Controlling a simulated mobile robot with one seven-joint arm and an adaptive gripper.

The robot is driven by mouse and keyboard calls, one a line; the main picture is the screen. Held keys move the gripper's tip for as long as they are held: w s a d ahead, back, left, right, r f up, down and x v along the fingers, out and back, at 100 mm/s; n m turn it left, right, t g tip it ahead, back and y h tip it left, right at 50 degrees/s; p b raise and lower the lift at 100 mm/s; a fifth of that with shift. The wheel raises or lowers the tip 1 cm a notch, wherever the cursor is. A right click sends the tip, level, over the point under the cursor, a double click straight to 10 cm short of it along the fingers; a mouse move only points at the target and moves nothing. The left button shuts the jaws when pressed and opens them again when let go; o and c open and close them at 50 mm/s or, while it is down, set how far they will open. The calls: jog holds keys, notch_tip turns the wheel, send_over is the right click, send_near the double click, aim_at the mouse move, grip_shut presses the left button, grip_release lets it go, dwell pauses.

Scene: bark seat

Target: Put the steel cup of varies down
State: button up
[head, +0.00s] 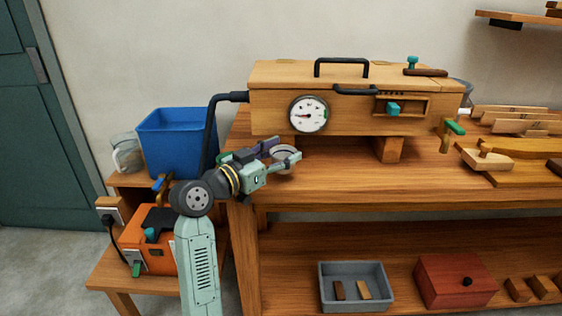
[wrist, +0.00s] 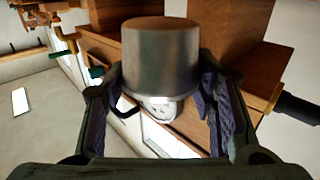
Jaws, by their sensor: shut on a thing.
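The steel cup (wrist: 160,55) is a plain grey, slightly tapered metal cup. It sits between the two fingers of my gripper (head: 284,157), which is shut on it. In the head view the cup (head: 283,151) shows partly behind the fingers, its round mouth upward. It is over the left part of the wooden bench top (head: 345,175), in front of the wooden box with the dial. Whether its base touches the bench top is hidden. The wrist view looks upside down, and the fingers flank the cup's sides there.
The wooden box (head: 280,115) with a dial (head: 308,114) and black pipe stands behind the cup. A blue bin (head: 180,140) and glass jug (head: 126,153) stand left. Wooden pieces (head: 488,158) lie at right. The bench top's front middle is clear. A grey tray (head: 353,303) sits below.

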jog(key=shift+f, duration=1.25)
jog(key=o, duration=1.2)
jog(key=shift+f, duration=0.15)
jog(key=shift+o, duration=0.2)
